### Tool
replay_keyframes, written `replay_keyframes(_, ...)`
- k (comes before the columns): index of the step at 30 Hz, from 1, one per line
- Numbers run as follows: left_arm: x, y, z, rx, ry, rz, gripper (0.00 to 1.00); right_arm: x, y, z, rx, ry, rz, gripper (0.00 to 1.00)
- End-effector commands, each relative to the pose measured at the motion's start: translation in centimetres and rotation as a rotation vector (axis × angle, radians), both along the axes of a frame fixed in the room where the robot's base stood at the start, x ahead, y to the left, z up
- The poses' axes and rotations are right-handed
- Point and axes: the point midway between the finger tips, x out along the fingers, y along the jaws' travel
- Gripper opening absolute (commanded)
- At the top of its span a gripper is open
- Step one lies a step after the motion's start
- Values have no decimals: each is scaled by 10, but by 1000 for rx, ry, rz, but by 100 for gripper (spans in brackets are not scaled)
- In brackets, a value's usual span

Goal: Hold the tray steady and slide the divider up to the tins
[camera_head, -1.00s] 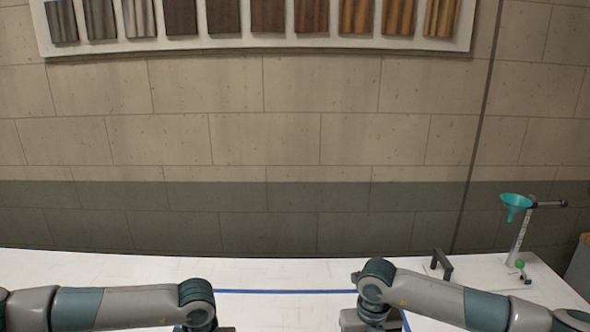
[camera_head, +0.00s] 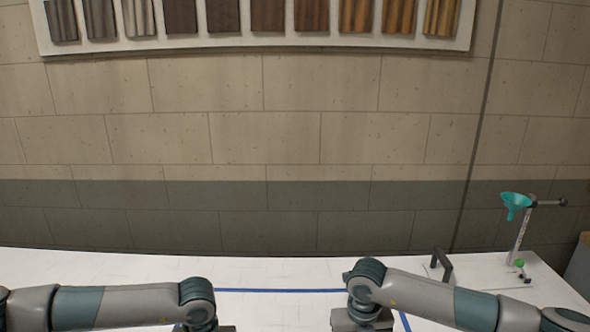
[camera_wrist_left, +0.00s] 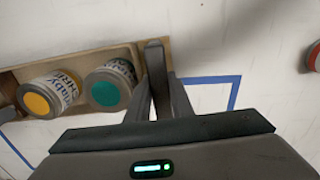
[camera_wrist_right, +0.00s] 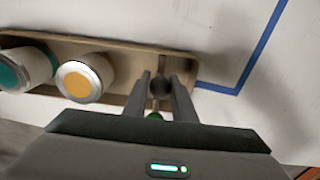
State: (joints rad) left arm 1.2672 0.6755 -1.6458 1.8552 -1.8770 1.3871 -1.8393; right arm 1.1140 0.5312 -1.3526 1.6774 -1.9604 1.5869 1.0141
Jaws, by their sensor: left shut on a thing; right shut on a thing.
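The wooden tray (camera_wrist_left: 95,60) holds two tins side by side. In the left wrist view these are a yellow-lidded tin (camera_wrist_left: 38,103) and a teal-lidded tin (camera_wrist_left: 104,93). The tray also shows in the right wrist view (camera_wrist_right: 125,52), with the yellow-lidded tin (camera_wrist_right: 78,82) nearer the right gripper. My left gripper (camera_wrist_left: 155,100) is shut on the tray's end beside the teal-lidded tin.
Blue tape (camera_head: 280,290) marks lines on the white table (camera_head: 90,262). Part of a red round thing (camera_wrist_left: 313,57) shows at the left wrist view's right edge.

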Motion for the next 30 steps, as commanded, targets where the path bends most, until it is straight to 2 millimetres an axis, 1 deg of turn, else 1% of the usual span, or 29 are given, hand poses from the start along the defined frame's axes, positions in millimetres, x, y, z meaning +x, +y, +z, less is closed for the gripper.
replay_keyframes(18,-1,-2,0,-3,1,-3,0,-1,20,1,4,-2,2,0)
replay_keyframes(30,-1,-1,0,-3,1,-3,0,-2,22,1,3,-2,2,0)
